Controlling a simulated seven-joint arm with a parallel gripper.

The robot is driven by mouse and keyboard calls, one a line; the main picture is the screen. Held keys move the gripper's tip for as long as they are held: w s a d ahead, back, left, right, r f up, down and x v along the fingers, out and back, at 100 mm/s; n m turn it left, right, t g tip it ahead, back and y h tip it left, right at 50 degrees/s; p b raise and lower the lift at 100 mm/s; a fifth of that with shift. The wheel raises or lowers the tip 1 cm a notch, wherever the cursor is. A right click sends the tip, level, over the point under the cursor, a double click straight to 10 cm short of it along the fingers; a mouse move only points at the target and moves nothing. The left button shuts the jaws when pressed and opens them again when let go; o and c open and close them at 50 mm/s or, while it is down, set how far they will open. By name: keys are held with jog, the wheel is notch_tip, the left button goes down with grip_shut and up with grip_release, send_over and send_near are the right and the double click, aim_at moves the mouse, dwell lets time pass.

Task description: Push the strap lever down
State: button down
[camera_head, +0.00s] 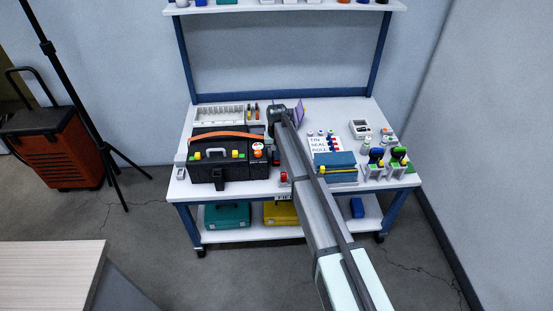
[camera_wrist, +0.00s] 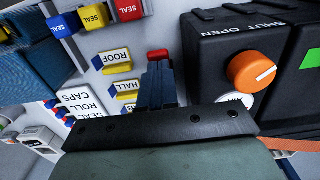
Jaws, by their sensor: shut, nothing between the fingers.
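A black case (camera_head: 205,175) with an orange strap (camera_head: 225,134) across its top stands on the left of the bench. A dark buckle-like part (camera_head: 225,171) is on its front. I cannot make out for certain which part is the strap lever. In the wrist view the case (camera_wrist: 225,50) is on the right, with an orange dial (camera_wrist: 251,70) by the words SHUT OPEN. My gripper (camera_wrist: 160,72) is shut and empty beside the case. A small red block (camera_wrist: 158,54) shows just beyond its fingertips. In the head view my arm hides the fingers.
A blue box (camera_head: 335,161), a label card (camera_head: 323,144) and bottles in holders (camera_head: 397,158) stand on the right of the bench. A white tray (camera_head: 217,114) is behind the case. Small yellow-and-blue labelled blocks (camera_wrist: 125,88) lie near the gripper. Lower-shelf cases (camera_head: 228,215) sit below.

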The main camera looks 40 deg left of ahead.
jog(key=shift+f, duration=0.85)
dwell(0.7)
jog(key=shift+r, duration=0.15)
jog(key=shift+r, duration=3.35)
